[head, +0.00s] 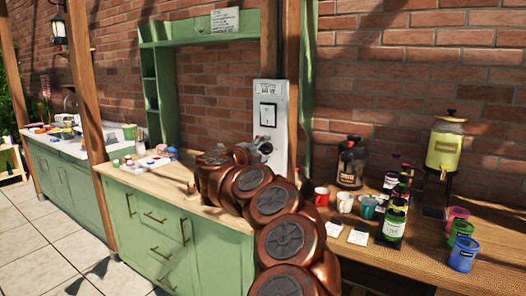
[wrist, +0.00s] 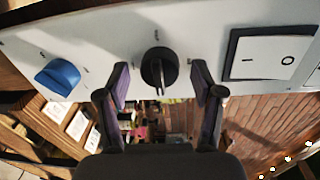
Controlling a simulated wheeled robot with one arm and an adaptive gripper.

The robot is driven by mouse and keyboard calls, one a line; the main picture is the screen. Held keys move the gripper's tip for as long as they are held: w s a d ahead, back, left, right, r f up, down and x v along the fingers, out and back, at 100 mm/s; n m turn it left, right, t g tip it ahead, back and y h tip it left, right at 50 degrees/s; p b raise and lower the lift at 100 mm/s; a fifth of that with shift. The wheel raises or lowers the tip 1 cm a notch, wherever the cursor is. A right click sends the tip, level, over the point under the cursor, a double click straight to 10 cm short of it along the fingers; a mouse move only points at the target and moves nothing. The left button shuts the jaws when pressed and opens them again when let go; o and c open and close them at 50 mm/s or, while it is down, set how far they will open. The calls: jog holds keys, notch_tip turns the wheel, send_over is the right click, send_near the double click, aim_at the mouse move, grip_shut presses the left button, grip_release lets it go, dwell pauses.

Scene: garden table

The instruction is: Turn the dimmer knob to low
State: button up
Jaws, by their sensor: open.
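A pale control panel (head: 272,95) is mounted on the wooden post; it also fills the top of the wrist view (wrist: 200,30). It carries a black round knob (wrist: 159,66) with a ridged grip, a blue knob (wrist: 58,77) to its left and a white rocker switch (wrist: 272,54) in a black frame to its right. The knob labels are too small to read, so I cannot tell which is the dimmer. My gripper (wrist: 160,84) is open, its fingers on either side of the black knob. Contact with the knob cannot be told. My arm partly hides the panel's lower part in the head view.
Below the panel is a wooden counter (head: 228,216). Small pots and a tray (head: 152,163) are at the left.

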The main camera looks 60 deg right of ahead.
jog(key=a, duration=1.2)
jog(key=shift+s+r, duration=0.2)
jog(key=shift+r, duration=0.2)
